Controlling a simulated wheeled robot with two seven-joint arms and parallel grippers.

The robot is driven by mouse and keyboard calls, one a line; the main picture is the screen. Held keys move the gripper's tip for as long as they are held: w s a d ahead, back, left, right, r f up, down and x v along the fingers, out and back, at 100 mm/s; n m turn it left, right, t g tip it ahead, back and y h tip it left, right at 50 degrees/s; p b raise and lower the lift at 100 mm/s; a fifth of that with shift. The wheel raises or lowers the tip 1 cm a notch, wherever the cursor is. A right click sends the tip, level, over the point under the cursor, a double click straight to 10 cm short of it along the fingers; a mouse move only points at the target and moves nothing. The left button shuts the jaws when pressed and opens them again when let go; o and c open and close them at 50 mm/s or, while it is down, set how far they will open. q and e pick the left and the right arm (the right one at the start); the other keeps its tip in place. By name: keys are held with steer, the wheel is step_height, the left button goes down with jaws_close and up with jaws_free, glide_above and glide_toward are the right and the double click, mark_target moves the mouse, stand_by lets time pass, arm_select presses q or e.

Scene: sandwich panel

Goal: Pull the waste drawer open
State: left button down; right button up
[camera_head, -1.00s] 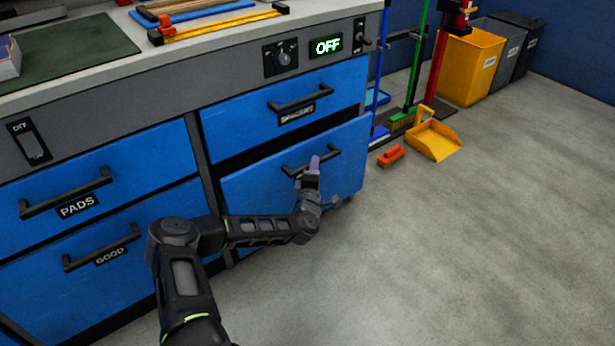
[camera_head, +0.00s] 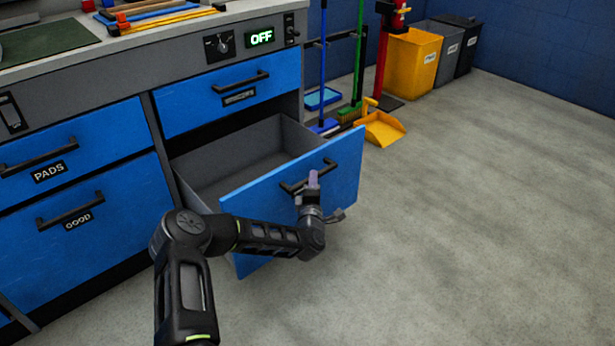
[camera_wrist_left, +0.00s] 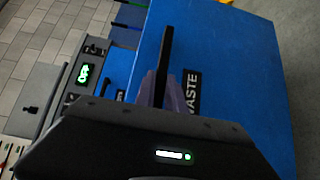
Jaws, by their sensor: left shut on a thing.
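The waste drawer (camera_head: 345,180) is the lower right blue drawer of the workbench. It stands well open, and its grey inside (camera_head: 250,155) looks empty. In the left wrist view its blue front (camera_wrist_left: 235,60) carries a black label reading WASTE (camera_wrist_left: 192,92). My left gripper (camera_head: 313,180) is at the drawer front, shut on the black bar handle (camera_head: 292,187). In the left wrist view the fingers (camera_wrist_left: 160,90) sit around the handle (camera_wrist_left: 166,45). My right gripper is not in view.
A closed blue drawer (camera_head: 190,105) is above. Drawers labelled PADS (camera_head: 100,130) and GOOD (camera_head: 120,215) are shut at left. A yellow dustpan (camera_head: 383,128), brooms and bins (camera_head: 413,65) stand behind. The floor at right (camera_head: 480,220) is clear.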

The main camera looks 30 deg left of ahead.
arm_select(q)
steer(key=shift+s+d, duration=0.3)
steer(key=shift+d, duration=0.6)
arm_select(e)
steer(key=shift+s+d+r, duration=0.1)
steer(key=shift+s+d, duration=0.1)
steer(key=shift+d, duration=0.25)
arm_select(q)
steer(key=c, duration=1.4)
jaws_free()
